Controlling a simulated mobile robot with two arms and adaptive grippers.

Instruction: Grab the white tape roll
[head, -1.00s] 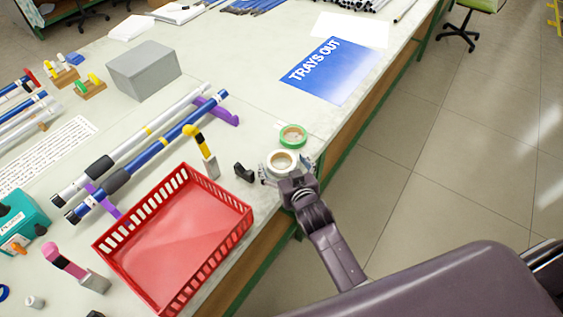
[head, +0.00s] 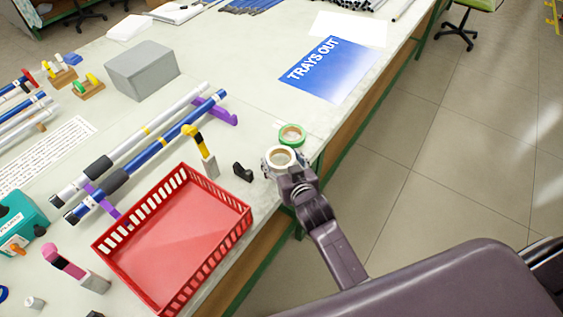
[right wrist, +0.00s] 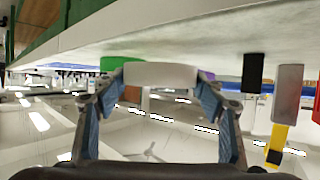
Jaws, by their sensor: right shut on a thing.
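The white tape roll (head: 280,158) is near the table's right edge, with its brown core facing up in the head view. My right gripper (head: 284,164) is shut on it, one finger on each side. In the right wrist view the white roll (right wrist: 160,74) sits between the fingertips of my gripper (right wrist: 161,78). I cannot tell whether the roll still touches the tabletop. A green tape roll (head: 292,134) lies right behind it and also shows in the wrist view (right wrist: 118,63). My left gripper is not in view.
A red basket (head: 172,238) stands left of my right arm. Rods on purple holders (head: 222,113) lie further left. The blue sheet (head: 330,68) lies beyond the rolls.

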